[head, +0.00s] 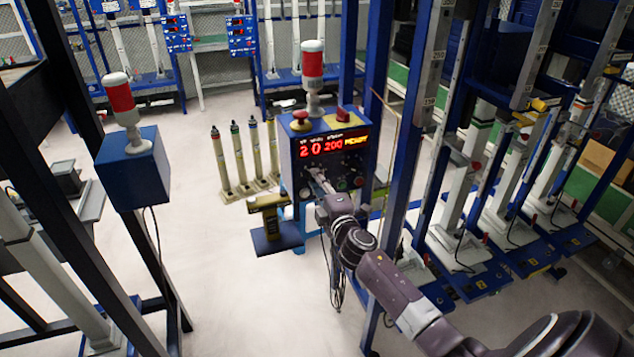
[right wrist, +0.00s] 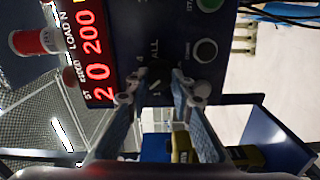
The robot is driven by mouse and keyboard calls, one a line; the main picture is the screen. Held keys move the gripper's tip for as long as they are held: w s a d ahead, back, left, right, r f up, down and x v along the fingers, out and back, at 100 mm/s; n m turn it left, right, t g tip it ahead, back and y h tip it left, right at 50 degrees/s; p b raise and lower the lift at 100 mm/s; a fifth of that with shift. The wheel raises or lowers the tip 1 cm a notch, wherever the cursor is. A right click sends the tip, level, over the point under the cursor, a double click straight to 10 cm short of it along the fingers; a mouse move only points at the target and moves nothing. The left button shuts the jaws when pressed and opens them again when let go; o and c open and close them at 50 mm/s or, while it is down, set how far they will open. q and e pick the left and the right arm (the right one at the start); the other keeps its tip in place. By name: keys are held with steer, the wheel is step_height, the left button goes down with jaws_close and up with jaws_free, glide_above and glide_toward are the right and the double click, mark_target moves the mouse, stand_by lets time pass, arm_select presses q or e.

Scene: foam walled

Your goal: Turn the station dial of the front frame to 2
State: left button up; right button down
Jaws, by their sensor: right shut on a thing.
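The blue control box (head: 287,147) of the front frame stands at the middle of the head view. Its red display (head: 322,147) reads 2, 0 and 200; the same display (right wrist: 92,50) appears sideways in the right wrist view, with the 2 beside the "ST" label. The dark station dial (right wrist: 156,84) is on the panel below the display, with "ALL" printed beside it. My right gripper (head: 318,182) is at the panel; in the right wrist view its fingertips (right wrist: 158,97) are on either side of the dial, shut on it. My left gripper is not in view.
A red-and-white lamp (head: 313,62) and a red button (head: 300,119) are on top of the box. Several round buttons, including a green one (right wrist: 209,4), are near the dial. A blue upright (head: 396,150) is close to my right arm. Open floor (head: 225,270) is at left.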

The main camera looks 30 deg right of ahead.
steer(key=c, duration=1.7)
jaws_free()
steer(key=v, duration=1.2)
steer(key=shift+a, duration=0.1)
steer(key=shift+f, duration=0.1)
